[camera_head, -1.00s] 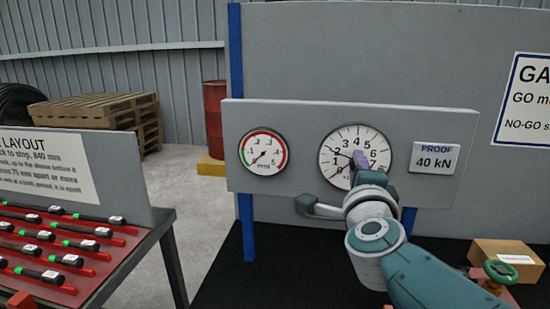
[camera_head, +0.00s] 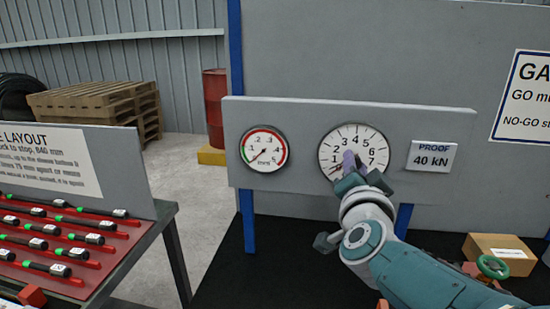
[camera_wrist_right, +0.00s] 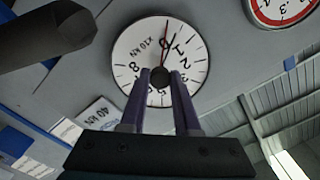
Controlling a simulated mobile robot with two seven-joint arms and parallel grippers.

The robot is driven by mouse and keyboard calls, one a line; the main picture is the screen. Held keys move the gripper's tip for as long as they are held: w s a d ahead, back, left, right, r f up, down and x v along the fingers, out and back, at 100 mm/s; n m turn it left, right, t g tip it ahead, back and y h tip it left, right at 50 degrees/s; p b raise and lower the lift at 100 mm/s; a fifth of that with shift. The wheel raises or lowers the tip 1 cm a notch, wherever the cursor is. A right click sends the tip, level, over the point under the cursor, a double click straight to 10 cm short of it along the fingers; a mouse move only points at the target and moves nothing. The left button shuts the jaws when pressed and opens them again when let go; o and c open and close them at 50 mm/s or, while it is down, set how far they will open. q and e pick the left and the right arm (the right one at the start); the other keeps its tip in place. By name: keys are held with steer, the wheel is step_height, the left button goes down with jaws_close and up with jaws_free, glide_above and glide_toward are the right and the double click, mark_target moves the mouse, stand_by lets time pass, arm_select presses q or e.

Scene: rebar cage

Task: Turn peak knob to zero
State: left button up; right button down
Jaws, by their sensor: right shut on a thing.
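My right gripper (camera_head: 350,160) is in front of the dial. Its two purple fingers (camera_wrist_right: 162,88) are shut on the knob, one on each side. My left gripper is not in view.
A smaller gauge (camera_head: 264,149) with a red and green ring is left on the same panel. A "PROOF 40 kN" plate (camera_head: 432,156) is close right of the dial. A rack (camera_head: 135,262) of bars stands lower left, a cardboard box (camera_head: 498,256) lower right.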

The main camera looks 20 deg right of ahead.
steer(key=shift+n, duration=1.2)
steer(key=c, duration=0.6)
jaws_free()
steer(key=shift+c, duration=0.2)
steer(key=p+v, duration=0.5)
steer(key=v, duration=0.5)
steer(key=shift+p, duration=0.4)
